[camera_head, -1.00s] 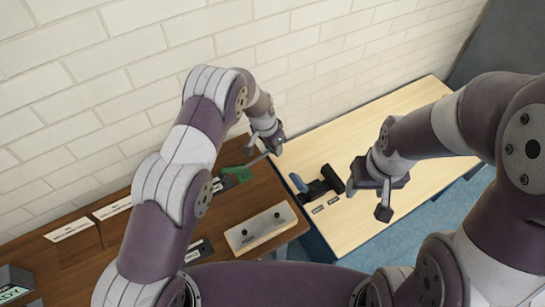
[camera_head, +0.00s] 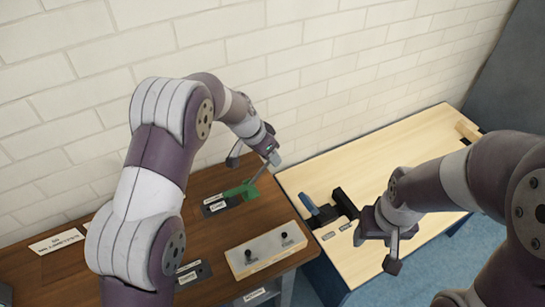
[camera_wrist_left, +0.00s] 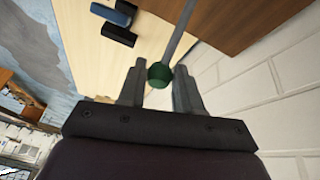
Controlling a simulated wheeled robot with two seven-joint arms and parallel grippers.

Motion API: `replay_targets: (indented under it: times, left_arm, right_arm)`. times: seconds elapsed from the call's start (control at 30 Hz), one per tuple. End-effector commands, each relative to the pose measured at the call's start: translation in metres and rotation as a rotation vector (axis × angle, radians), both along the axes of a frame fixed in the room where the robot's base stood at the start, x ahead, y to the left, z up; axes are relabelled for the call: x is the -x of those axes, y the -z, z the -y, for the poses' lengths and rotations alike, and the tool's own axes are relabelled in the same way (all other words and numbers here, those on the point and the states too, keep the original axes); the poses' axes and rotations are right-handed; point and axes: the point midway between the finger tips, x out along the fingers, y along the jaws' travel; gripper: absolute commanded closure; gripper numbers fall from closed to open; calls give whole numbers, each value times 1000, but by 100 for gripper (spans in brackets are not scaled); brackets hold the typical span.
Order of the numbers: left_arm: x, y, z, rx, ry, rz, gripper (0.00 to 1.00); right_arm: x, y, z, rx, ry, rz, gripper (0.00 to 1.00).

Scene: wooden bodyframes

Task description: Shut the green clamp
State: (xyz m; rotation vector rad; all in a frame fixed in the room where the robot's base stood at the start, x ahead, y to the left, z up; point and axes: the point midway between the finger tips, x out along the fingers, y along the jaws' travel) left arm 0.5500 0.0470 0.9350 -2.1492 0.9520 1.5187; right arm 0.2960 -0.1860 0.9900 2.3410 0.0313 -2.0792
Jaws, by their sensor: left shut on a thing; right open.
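The green clamp (camera_head: 243,190) is fixed on a dark base plate on the brown wooden table. Its grey lever (camera_head: 260,173) slants up and right from the green body. My left gripper (camera_head: 269,155) is at the top end of this lever. In the left wrist view, the lever's dark green ball knob (camera_wrist_left: 159,75) sits between the fingers of my left gripper (camera_wrist_left: 158,90), with the grey rod (camera_wrist_left: 182,28) running away from it. The fingers are shut on the knob. My right gripper (camera_head: 381,240) is open and empty, in front of the pale table.
A light panel with two black knobs (camera_head: 267,251) lies in front of the clamp. A blue-handled item (camera_head: 310,204) and a black block (camera_head: 345,203) are on the pale table (camera_head: 400,150). The white brick wall (camera_head: 330,60) stands behind.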

Motion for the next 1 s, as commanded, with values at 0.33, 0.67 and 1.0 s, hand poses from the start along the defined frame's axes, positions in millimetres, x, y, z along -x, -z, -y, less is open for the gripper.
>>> replay_targets:
  times: [0.33,0.67,1.0]
  left_arm:
    - [4,6,-3,-6,0,-14,100]
    - [3,4,-2,-4,0,-9,42]
    - [8,-34,-16,-2,-1,-1,42]
  right_arm:
    - [0,1,0,0,0,0,41]
    - [0,1,0,0,0,0,41]
    - [0,7,0,0,0,0,41]
